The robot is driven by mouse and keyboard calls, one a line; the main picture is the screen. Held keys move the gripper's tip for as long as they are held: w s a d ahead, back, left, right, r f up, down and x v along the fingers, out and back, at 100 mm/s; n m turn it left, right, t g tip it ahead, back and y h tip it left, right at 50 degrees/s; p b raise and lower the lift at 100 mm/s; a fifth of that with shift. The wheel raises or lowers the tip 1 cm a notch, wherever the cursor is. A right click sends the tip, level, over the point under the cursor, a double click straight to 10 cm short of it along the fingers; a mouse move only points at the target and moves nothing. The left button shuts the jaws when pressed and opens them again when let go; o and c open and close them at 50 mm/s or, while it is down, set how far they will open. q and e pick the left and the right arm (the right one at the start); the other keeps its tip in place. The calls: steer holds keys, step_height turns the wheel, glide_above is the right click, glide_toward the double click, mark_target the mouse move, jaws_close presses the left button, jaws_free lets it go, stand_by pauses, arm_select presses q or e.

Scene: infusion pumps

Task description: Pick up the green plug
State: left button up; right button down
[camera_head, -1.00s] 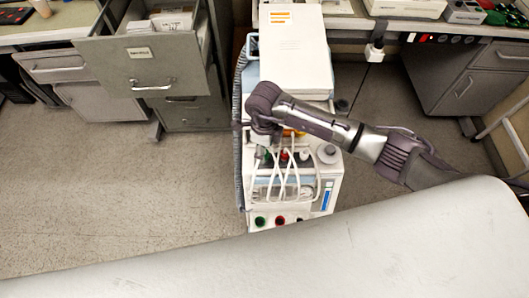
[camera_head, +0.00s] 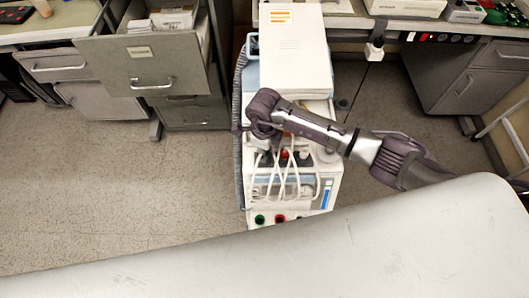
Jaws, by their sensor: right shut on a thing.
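My right gripper (camera_head: 261,143) reaches down over the left side of the pump unit (camera_head: 328,190), at the left end of its row of plugs. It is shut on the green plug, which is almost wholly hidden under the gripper. Whether the plug is clear of its seat cannot be told. A red plug (camera_head: 284,155) and a pale plug (camera_head: 304,154) stand to the right of the gripper. White cables loop down the unit's front. My left gripper is out of view.
A tall white box (camera_head: 292,50) stands on the unit, behind my arm. A grey bed-like surface (camera_head: 300,262) fills the foreground. An open drawer cabinet (camera_head: 150,70) stands at left and a desk cabinet (camera_head: 465,80) at right. The floor (camera_head: 110,180) at left is clear.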

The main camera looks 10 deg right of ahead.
mark_target(268, 153)
steer(key=shift+r, duration=0.55)
steer(key=r, duration=0.1)
steer(key=r+b, duration=0.1)
steer(key=r, duration=0.1)
steer(key=shift+s+d+r, duration=0.2)
steer(key=shift+s+d, duration=0.2)
steer(key=s+d+r+b, duration=0.2)
steer(key=s+d+r, duration=0.4)
steer(key=s, duration=0.2)
steer(key=shift+s+d+r+b, duration=0.15)
steer(key=shift+d+r+b, duration=0.1)
steer(key=shift+d+b, duration=0.1)
